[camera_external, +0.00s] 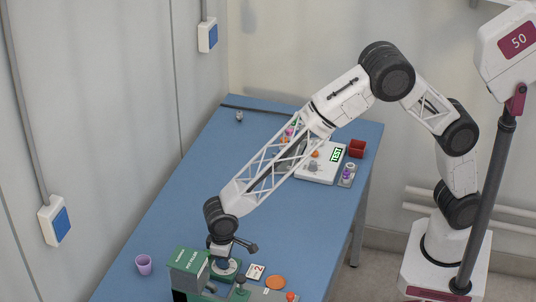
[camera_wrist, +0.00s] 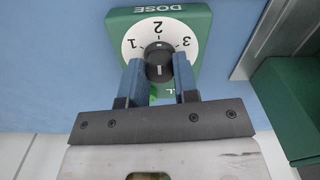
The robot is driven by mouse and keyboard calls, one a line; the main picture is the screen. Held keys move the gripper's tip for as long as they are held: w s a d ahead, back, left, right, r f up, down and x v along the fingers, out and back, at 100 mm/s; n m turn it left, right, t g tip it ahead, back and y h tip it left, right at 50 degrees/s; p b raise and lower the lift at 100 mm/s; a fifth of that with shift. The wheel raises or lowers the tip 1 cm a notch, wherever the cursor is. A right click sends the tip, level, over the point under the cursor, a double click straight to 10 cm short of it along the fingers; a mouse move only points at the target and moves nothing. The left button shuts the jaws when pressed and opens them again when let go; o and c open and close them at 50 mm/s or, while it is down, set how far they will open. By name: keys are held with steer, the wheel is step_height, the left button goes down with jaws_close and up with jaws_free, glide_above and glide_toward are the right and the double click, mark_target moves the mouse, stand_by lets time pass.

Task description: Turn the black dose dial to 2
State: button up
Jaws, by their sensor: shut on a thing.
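The black dose dial (camera_wrist: 160,62) sits in the middle of a white disc (camera_wrist: 131,56) on a green plate marked DOSE (camera_wrist: 115,22). The disc carries 1, 2 and 3, with 2 at the top of the wrist view. White marks show on the dial, one at its 2 side and one between the fingers; I cannot tell which is the pointer. My gripper (camera_wrist: 159,76) is shut on the dial, with one blue finger on each side. In the external view my gripper (camera_external: 222,256) is down at the green device (camera_external: 187,261), and the dial is mostly hidden.
A purple cup (camera_external: 143,264) stands left. The middle of the blue table (camera_external: 195,190) is clear.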

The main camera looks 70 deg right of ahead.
steer(key=o, duration=0.9)
steer(key=shift+r, duration=0.15)
steer(key=shift+r, duration=3.75)
